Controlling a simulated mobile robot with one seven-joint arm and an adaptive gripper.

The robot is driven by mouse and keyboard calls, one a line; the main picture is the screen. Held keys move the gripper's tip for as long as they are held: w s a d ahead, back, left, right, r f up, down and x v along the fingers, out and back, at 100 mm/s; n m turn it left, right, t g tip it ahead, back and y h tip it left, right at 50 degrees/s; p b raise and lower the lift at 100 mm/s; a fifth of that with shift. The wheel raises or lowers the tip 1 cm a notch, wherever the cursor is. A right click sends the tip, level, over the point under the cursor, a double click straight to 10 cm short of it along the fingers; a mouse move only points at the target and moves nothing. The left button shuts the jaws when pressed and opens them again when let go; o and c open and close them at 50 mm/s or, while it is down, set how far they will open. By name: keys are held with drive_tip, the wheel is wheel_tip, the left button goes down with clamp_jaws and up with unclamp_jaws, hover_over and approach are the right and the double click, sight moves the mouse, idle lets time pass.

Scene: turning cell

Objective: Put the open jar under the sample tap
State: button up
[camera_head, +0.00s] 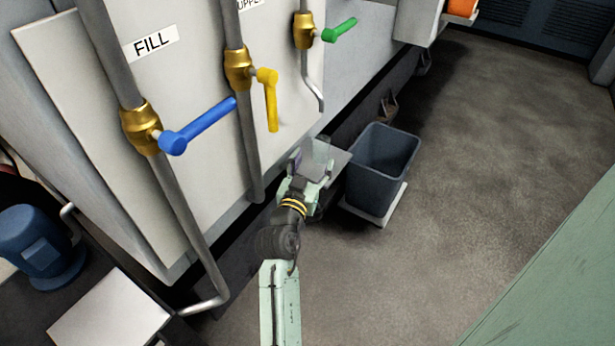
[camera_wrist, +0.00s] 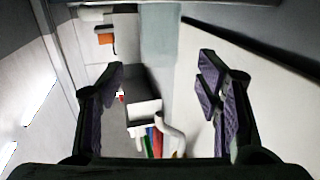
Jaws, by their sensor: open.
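A blue valve handle (camera_head: 198,126) and a yellow one (camera_head: 270,98) stick out from the panel on the left. A dark grey bin (camera_head: 383,165) stands on a pale base right of the jar. An orange container (camera_head: 462,7) sits at the back. The floor on the right is clear.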

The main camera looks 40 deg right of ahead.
drive_tip(key=v, duration=0.4)
drive_tip(key=shift+s+a+b, duration=0.25)
drive_tip(key=shift+s+b, duration=0.05)
drive_tip(key=shift+b, duration=0.05)
